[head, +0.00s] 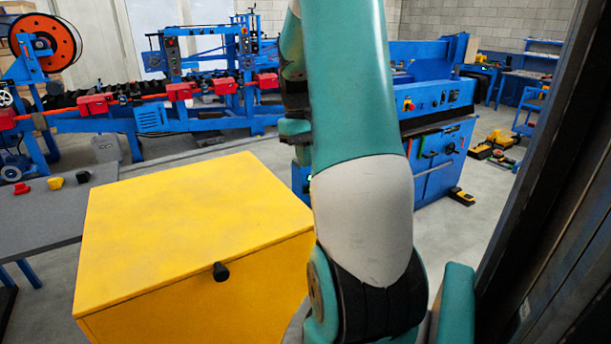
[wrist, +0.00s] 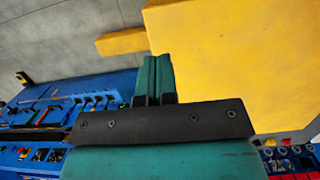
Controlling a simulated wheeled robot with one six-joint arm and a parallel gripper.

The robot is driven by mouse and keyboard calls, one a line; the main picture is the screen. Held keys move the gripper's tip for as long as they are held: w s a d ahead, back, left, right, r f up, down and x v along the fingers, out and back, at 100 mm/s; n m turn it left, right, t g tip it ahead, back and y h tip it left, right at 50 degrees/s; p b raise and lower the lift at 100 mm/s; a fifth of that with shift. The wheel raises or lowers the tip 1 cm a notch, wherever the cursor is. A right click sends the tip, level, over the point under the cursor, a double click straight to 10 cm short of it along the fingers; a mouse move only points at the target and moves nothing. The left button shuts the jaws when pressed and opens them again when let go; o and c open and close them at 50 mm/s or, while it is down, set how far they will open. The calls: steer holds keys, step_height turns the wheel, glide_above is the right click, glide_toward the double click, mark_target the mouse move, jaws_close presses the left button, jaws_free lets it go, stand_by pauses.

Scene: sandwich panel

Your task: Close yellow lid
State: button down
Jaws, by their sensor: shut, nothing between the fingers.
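In the head view a yellow box stands in front of me with its yellow lid (head: 190,205) on top. The lid looks flat over the box front (head: 210,305), and I see no clear gap along its front edge. A black knob (head: 221,271) sits at that front edge. My gripper (wrist: 153,62) shows in the wrist view with its two teal fingers together and nothing between them. Behind the fingers is a large yellow surface (wrist: 235,65), with a narrower yellow bar (wrist: 122,42) at its left. I cannot tell whether the fingers touch it. The head view does not show the fingers.
A grey table (head: 50,220) with small red, yellow and black pieces stands left of the box. Blue machinery (head: 152,118) lines the back, and a blue cabinet (head: 440,165) stands behind my arm. A dark post (head: 545,190) rises at the right. Some grey floor is clear.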

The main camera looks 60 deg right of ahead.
steer(key=f, duration=0.1)
steer(key=f+p, duration=0.1)
steer(key=f, duration=0.1)
steer(key=s+f, duration=0.1)
steer(key=f, duration=0.1)
steer(key=shift+a+f+p, duration=0.25)
steer(key=shift+a+p, duration=0.05)
steer(key=f+b, duration=0.1)
steer(key=f, duration=0.1)
steer(key=f+b, duration=0.1)
steer(key=f, duration=0.1)
steer(key=s+f+b, duration=0.1)
steer(key=f+b, duration=0.1)
steer(key=shift+a, duration=0.3)
steer(key=shift+r, duration=0.2)
step_height(320, 180, up, 14)
steer(key=p, duration=0.1)
